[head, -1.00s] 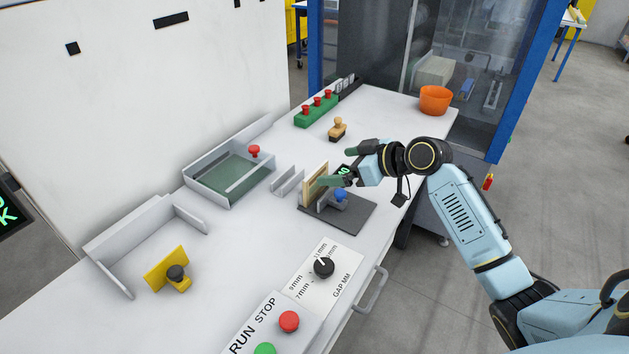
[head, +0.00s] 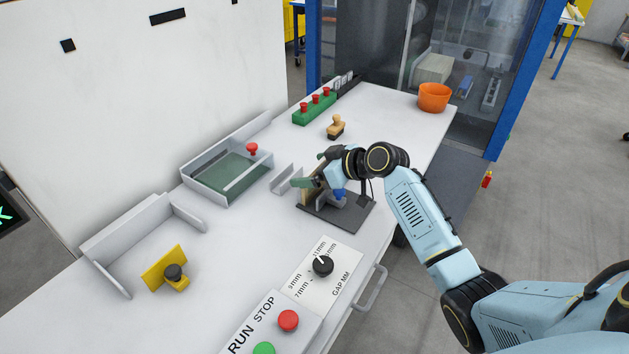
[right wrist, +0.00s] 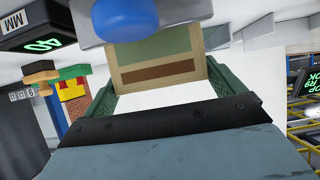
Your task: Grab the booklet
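The booklet (head: 309,195) stands upright on a dark plate (head: 352,218) in the head view, partly hidden by my right gripper (head: 313,171). In the right wrist view the booklet (right wrist: 155,62) is tan with green and brown panels and faces the camera. The right gripper (right wrist: 150,92) is open, its green fingers spread toward the booklet's two side edges. I cannot tell whether they touch it. A blue knob (head: 340,194) sits beside the booklet on the plate; it also shows large in the wrist view (right wrist: 125,18). My left gripper is out of view.
A small grey channel (head: 286,180) and a tray with a green floor (head: 232,172) lie left of the plate. A wooden-handled stamp (head: 336,127) and an orange bowl (head: 433,98) stand behind. A gap dial panel (head: 323,268) is in front.

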